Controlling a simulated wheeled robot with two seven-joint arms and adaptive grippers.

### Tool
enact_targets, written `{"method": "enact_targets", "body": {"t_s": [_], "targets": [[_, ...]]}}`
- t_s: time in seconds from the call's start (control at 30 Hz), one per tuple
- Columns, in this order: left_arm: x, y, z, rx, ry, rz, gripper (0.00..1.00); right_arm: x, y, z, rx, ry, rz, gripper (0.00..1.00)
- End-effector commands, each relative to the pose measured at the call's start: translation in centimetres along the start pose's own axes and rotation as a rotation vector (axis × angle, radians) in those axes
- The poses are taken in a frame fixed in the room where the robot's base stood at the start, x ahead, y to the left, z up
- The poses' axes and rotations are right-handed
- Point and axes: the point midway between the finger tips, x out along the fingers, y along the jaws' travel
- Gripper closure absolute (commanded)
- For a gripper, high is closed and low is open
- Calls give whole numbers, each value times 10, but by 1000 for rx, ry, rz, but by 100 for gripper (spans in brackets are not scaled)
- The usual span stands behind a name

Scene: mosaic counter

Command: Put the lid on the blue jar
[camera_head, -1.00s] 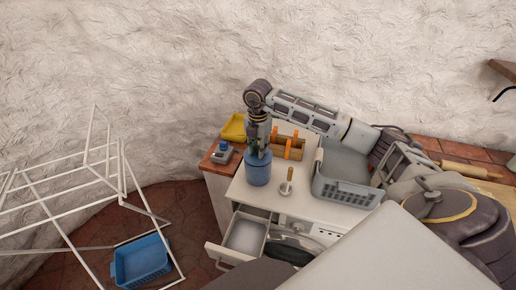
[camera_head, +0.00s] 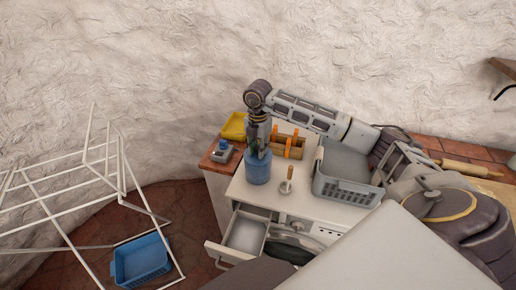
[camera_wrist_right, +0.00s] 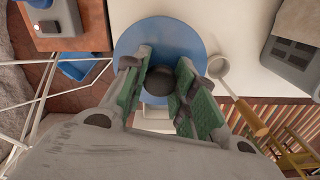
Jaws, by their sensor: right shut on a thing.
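The blue jar (camera_head: 257,172) stands upright on the white counter top in the head view. My right gripper (camera_head: 258,150) points straight down over its mouth. In the right wrist view the gripper (camera_wrist_right: 160,75) is shut on the dark knob of a round blue lid (camera_wrist_right: 160,30). The lid looks level and lines up with the jar, and it hides the jar below. Whether the lid rests on the rim or hangs just above it I cannot tell. My left gripper is not in view.
A small pan with a wooden handle (camera_head: 287,184) stands close right of the jar. A grey basket (camera_head: 345,190) is further right. A wooden caddy (camera_head: 290,148) and yellow tray (camera_head: 234,126) are behind. An open drawer (camera_head: 244,236) juts out below the counter.

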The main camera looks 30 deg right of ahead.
Motion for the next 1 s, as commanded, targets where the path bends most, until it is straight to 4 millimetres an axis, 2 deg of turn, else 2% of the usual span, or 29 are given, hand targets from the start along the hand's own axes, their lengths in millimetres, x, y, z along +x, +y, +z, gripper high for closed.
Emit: {"method": "enact_targets", "body": {"t_s": [0.67, 0.7, 0.9, 1.0], "targets": [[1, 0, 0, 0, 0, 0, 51, 2, 0, 0, 0, 0, 1, 98], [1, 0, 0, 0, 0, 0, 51, 2, 0, 0, 0, 0, 0, 72], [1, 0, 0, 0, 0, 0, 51, 2, 0, 0, 0, 0, 0, 48], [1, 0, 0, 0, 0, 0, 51, 2, 0, 0, 0, 0, 0, 48]]}}
